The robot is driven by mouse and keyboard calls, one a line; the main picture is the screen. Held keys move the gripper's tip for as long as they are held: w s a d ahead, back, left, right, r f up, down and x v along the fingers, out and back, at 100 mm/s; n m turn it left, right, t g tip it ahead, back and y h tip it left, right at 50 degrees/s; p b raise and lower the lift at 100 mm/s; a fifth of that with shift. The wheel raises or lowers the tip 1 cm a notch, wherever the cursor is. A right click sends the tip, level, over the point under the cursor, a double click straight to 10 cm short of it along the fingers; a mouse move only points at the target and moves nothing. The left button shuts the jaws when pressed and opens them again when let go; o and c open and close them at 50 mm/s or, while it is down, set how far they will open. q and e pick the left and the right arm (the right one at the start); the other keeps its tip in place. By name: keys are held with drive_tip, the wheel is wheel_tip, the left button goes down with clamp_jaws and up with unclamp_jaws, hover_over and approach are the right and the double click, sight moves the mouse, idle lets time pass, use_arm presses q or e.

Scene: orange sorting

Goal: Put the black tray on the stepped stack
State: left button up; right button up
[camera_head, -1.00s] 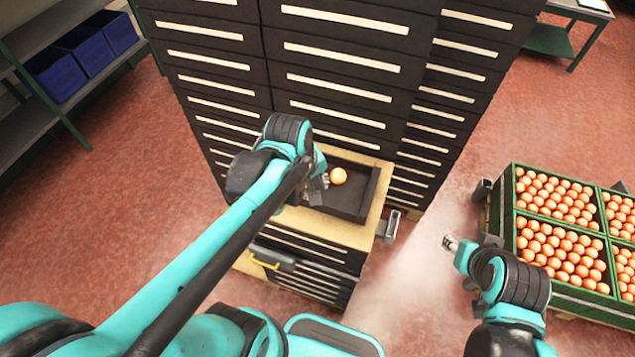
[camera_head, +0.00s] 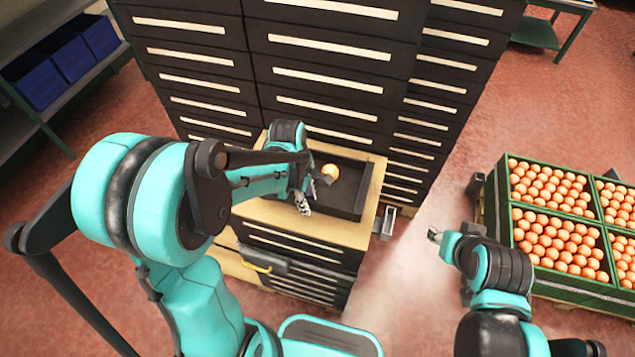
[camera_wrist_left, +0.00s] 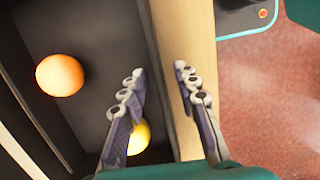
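The black tray (camera_head: 349,192) lies on the pale wooden top (camera_head: 300,222) of a low drawer unit. An orange (camera_head: 331,171) is in the tray; it also shows in the left wrist view (camera_wrist_left: 60,75). A yellow fruit (camera_wrist_left: 139,138) is partly hidden behind a finger there. My left gripper (camera_head: 303,196) is at the tray's near left side. In the left wrist view its fingers (camera_wrist_left: 158,72) are open, one on each side of the tray's edge, apart from it. My right gripper (camera_head: 434,236) hangs right of the unit; its opening is unclear.
A tall dark stack with pale strips (camera_head: 330,80) stands right behind the tray, its front uneven in depth. Green crates of oranges (camera_head: 497,205) stand at the right. Blue bins (camera_head: 70,62) sit on a shelf at the upper left. Red floor lies between stack and crates.

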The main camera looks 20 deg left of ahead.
use_arm(q)
drive_tip(key=shift+f, duration=0.4)
clamp_jaws()
drive_tip(key=shift+r, duration=0.2)
